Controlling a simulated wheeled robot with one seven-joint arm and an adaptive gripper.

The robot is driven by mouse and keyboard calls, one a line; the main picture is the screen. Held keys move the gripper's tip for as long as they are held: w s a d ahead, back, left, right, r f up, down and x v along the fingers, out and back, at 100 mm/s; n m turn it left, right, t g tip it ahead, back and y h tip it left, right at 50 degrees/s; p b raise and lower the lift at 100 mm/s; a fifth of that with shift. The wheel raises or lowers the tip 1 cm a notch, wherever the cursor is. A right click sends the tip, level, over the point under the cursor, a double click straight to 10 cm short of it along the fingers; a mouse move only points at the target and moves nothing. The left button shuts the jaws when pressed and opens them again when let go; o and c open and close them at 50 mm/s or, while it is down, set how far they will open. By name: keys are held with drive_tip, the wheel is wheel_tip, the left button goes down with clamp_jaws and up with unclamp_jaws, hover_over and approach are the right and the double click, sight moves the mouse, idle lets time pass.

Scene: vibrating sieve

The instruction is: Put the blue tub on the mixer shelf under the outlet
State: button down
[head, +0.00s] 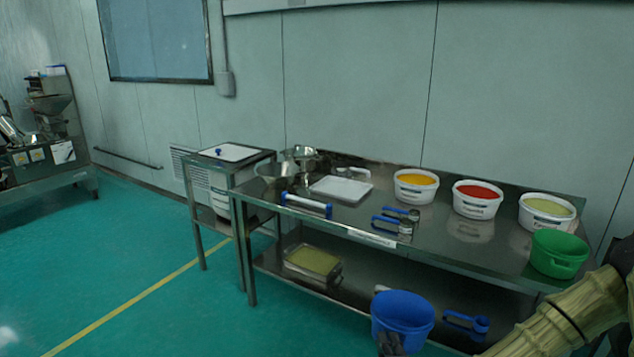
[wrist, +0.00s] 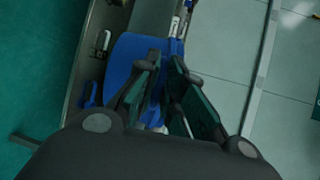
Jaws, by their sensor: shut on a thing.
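The blue tub (head: 403,312) is in the lower middle of the head view, in front of the steel table and seemingly held clear of it. My gripper (head: 390,343) is shut on the near side of the tub; the head view shows only a dark part of it. In the wrist view the tub (wrist: 125,62) is behind and left of my gripper's fingers (wrist: 166,75), which pinch its wall. A steel machine (head: 45,135) with a hopper stands at the far left; it may be the mixer. Its outlet and shelf cannot be made out clearly.
The steel table (head: 345,222) carries white tubs with yellow (head: 416,180), red (head: 478,192) and pale green contents (head: 547,206), plus a green tub (head: 558,252). A blue scoop (head: 466,322) shows beside the blue tub. Green floor (head: 150,255) is free at the left.

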drive_tip(key=s+f, duration=0.6)
drive_tip(key=f, duration=0.1)
drive_tip(key=shift+s+f, duration=0.15)
drive_tip(key=shift+f, duration=0.25)
